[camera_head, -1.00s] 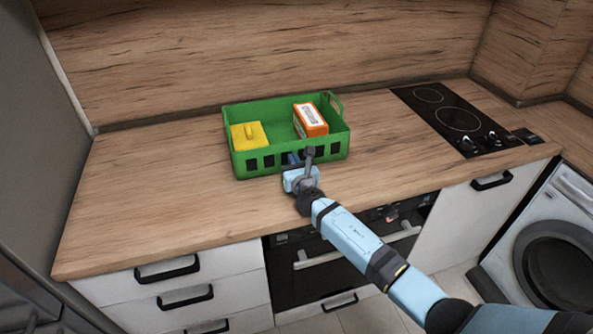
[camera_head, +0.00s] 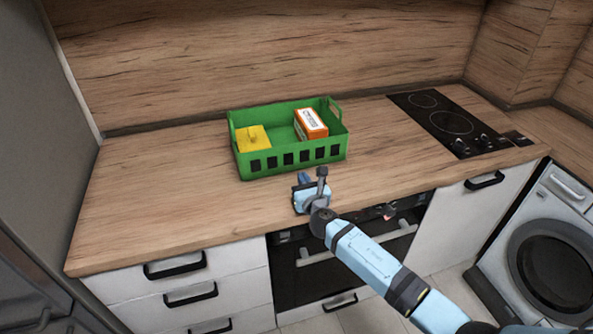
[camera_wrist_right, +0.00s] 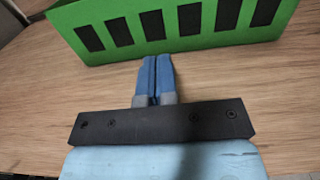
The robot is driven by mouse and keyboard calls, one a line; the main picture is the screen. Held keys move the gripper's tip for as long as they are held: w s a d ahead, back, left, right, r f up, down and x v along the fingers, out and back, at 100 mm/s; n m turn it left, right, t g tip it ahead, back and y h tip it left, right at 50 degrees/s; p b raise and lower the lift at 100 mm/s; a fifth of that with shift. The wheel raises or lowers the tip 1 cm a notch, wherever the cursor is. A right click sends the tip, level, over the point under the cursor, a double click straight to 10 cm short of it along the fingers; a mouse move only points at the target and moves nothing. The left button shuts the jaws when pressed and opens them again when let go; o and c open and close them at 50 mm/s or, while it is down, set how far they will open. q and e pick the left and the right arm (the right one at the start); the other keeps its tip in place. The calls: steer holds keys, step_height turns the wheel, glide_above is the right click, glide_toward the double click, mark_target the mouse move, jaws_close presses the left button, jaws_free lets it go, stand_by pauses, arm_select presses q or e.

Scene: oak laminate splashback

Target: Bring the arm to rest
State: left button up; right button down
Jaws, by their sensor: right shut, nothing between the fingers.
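My right arm comes in from the lower right in the head view. Its gripper (camera_head: 304,178) is over the front part of the wooden counter, just in front of the green basket (camera_head: 290,158). In the right wrist view the blue fingers (camera_wrist_right: 155,78) are pressed together with nothing between them. The tips point at the slotted front wall of the basket (camera_wrist_right: 185,40), apart from it as far as I can tell. My left gripper is not in view.
The basket holds a yellow block-like item (camera_head: 252,139) and an orange and white box (camera_head: 310,123). A black cooktop (camera_head: 446,122) lies at the right of the counter (camera_head: 170,190). An oven and drawers are below; a washing machine (camera_head: 550,255) stands right. The counter's left part is clear.

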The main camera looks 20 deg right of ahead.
steer(key=s, duration=0.5)
steer(key=shift+d+f, duration=0.15)
steer(key=shift+d, duration=0.15)
steer(key=shift+s, duration=0.3)
steer(key=s+d+f+m+g+h, duration=0.1)
steer(key=s+d+m+g+h, duration=0.2)
steer(key=s+m, duration=0.8)
steer(key=s+d+f+m+g+h, duration=0.1)
steer(key=s+d+f+m+g, duration=0.3)
steer(key=s+m, duration=0.7)
steer(key=s+a+r+m+g+y, duration=0.1)
steer(key=s+r+m+g+y, duration=0.1)
steer(key=s+m+g, duration=0.5)
steer(key=s+a+r+m+y, duration=0.1)
steer(key=s+r+m, duration=0.3)
steer(key=s, duration=0.6)
arm_select(q)
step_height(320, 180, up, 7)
steer(key=p, duration=0.6)
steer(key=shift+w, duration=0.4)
arm_select(e)
steer(key=w+a+f+t+y, duration=0.3)
steer(key=w+a+f+t, duration=0.2)
steer(key=f, duration=0.3)
steer(key=shift+w+a+f+t, duration=0.2)
steer(key=shift+a+t, duration=0.4)
steer(key=shift+t, duration=0.3)
